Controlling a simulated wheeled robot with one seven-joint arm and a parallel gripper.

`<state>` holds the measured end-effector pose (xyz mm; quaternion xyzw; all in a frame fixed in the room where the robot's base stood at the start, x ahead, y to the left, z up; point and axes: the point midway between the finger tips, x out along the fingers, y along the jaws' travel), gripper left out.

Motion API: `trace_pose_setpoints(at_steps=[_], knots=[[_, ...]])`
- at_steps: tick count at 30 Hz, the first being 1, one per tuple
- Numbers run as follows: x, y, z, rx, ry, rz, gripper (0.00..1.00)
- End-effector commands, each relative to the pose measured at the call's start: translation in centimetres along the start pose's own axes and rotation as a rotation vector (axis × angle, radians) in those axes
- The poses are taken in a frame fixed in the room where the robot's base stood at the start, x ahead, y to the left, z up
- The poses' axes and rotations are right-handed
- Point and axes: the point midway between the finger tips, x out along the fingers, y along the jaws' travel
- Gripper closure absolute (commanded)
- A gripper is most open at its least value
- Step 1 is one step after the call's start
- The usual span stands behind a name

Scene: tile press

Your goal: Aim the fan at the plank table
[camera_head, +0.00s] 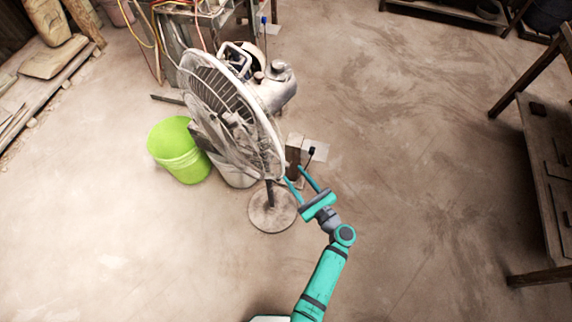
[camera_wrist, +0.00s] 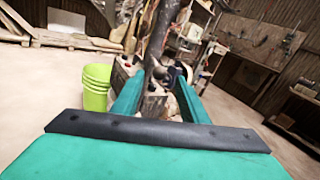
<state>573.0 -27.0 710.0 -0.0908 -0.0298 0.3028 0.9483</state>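The standing fan (camera_head: 235,110) is in the middle of the head view, upright on a round base (camera_head: 272,212). Its caged face points left and its motor housing (camera_head: 275,90) is on the right. A wooden table (camera_head: 545,175) with a plank top, which looks like the plank table, stands at the right edge, behind the fan's face. My gripper (camera_head: 302,178) is open beside the lower right of the cage, near the fan's pole. In the wrist view the fan's grey pole (camera_wrist: 160,38) rises beyond my gripper (camera_wrist: 160,85), between the finger lines. I cannot tell whether they touch.
A lime-green bucket (camera_head: 180,150) and a pale bucket stand left of the fan. A box with a black plug (camera_head: 312,152) is behind the gripper. A cluttered stand (camera_head: 200,30) with cables is at the back. The floor between fan and table is clear.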

Motion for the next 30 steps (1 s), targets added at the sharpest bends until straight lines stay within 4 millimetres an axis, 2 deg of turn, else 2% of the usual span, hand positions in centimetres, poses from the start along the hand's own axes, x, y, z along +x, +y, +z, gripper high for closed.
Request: trace_pose_setpoints(at_steps=[3,10,15,24,29,30], knots=[[2.2,0.0,0.1,-0.002,-0.001,0.002,0.60],[5.3,0.0,0.0,-0.001,0.001,0.001,0.60],[6.3,0.1,0.0,-0.001,0.001,0.001,0.60],[6.5,0.1,0.0,-0.002,0.001,0.000,0.60],[6.5,0.0,0.0,-0.002,0.001,0.000,0.98],[6.5,0.1,0.0,-0.002,0.002,0.000,1.00]])
